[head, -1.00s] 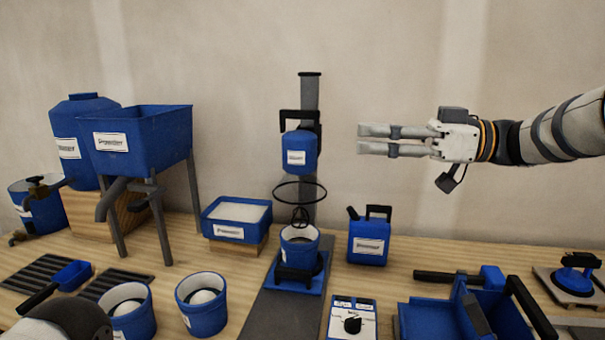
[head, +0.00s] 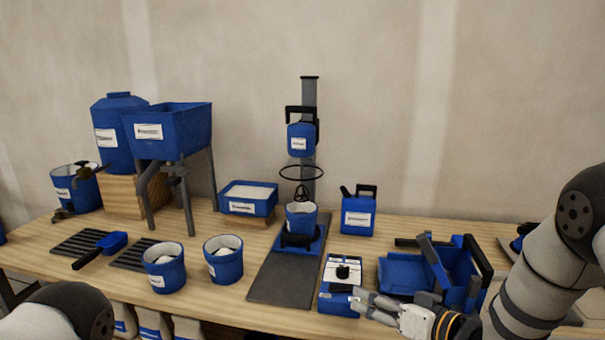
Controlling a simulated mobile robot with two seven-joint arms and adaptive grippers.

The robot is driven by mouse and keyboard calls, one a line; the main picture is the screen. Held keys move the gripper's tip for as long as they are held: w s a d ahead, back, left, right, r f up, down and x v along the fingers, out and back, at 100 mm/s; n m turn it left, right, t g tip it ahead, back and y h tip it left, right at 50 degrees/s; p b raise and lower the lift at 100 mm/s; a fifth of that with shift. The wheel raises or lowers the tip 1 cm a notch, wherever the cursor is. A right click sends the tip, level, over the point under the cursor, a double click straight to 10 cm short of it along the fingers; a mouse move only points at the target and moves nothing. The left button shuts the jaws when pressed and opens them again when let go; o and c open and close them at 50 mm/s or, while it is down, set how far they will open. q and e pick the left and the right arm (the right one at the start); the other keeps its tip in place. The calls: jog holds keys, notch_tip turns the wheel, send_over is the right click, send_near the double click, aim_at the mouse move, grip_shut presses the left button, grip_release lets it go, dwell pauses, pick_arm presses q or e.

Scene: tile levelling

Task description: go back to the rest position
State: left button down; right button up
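My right gripper (head: 358,302) is low at the right of centre, in front of the blue control box with the dial (head: 343,272) and left of the blue tray-like tool (head: 405,272). Its two fingers point left, with a gap between them and nothing held. Whether the fingers touch the control box cannot be told. My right arm comes in from the right edge. Only a rounded link of my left arm shows at the bottom left; my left gripper is out of view.
The wooden table (head: 215,297) holds a mixer stand (head: 309,95) with a bucket (head: 301,217), a blue jerrycan (head: 358,214), two front buckets (head: 164,269) (head: 224,260), a hopper on legs (head: 172,130), a tank (head: 118,140) and a scoop (head: 112,243).

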jog(key=s+d+f+m+g+h, duration=0.2)
jog(key=s+f+g+h, duration=0.1)
jog(key=s+f, duration=0.75)
jog(key=s+d+f+m+g+h, duration=0.1)
jog(key=s+d+f+g+h, duration=0.25)
jog(key=s+f, duration=0.7)
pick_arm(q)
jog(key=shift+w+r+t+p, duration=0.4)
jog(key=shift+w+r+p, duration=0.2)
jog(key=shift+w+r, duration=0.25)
pick_arm(e)
jog(key=s+d+r+g+h, duration=0.1)
jog(key=s+g, duration=0.3)
jog(key=s, duration=1)
jog(key=s+d+r+g+h, duration=0.2)
jog(key=s+g, duration=0.1)
jog(key=s, duration=1.1)
jog(key=shift+g, duration=0.35)
jog(key=shift+w+r, duration=0.1)
jog(key=shift+w, duration=0.05)
